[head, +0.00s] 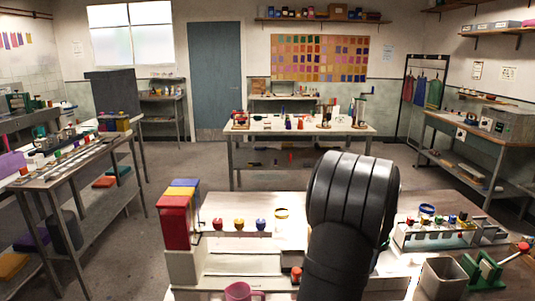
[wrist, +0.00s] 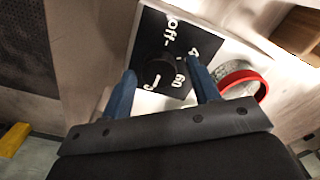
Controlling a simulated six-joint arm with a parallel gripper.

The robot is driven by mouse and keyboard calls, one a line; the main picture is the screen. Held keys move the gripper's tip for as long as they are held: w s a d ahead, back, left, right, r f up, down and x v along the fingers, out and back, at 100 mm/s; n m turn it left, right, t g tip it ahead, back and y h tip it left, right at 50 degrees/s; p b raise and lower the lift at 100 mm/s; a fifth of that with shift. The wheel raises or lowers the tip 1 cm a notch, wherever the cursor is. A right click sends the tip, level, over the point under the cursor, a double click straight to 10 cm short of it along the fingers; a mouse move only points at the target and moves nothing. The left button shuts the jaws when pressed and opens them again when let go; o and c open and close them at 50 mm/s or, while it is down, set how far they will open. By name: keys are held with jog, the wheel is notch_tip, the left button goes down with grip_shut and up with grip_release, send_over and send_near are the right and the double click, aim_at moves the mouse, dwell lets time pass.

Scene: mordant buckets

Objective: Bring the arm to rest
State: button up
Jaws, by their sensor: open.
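My gripper (wrist: 162,70) shows in the wrist view with its two blue fingers apart and nothing held between them. Beyond the fingertips is a black dial panel (wrist: 178,28) with white marks, among them "off" and "60". A dark round knob seems to sit on the panel between the fingers; its edges are hard to see. I cannot tell whether the fingers touch the panel. In the head view my black arm rises over the front bench and hides the gripper.
A red-rimmed round vessel (wrist: 240,78) is close beside the right finger. On the front bench (head: 265,240) stand red, blue and yellow containers (head: 175,222) at left, a pink mug (head: 240,291), a grey bucket (head: 443,277) and a rack (head: 450,238) at right.

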jog(key=n, duration=0.3)
jog(key=shift+n, duration=0.4)
jog(key=n, duration=0.4)
jog(key=shift+w+a, duration=0.1)
jog(key=o, duration=1)
jog(key=s+a+r+m+t+h, duration=0.2)
jog(key=s+a+r+t+h, duration=0.15)
jog(key=s+t, duration=0.35)
jog(key=s+a+r+m+t+h, duration=0.15)
jog(key=s+r+t+h, duration=0.3)
jog(key=s, duration=0.55)
jog(key=w+d+f+y, duration=0.1)
jog(key=w+d+f, duration=0.2)
jog(key=w, duration=0.5)
jog(key=shift+d+f, duration=0.3)
jog(key=shift+d, duration=0.1)
jog(key=shift+s+n, duration=0.1)
jog(key=shift+n, duration=0.15)
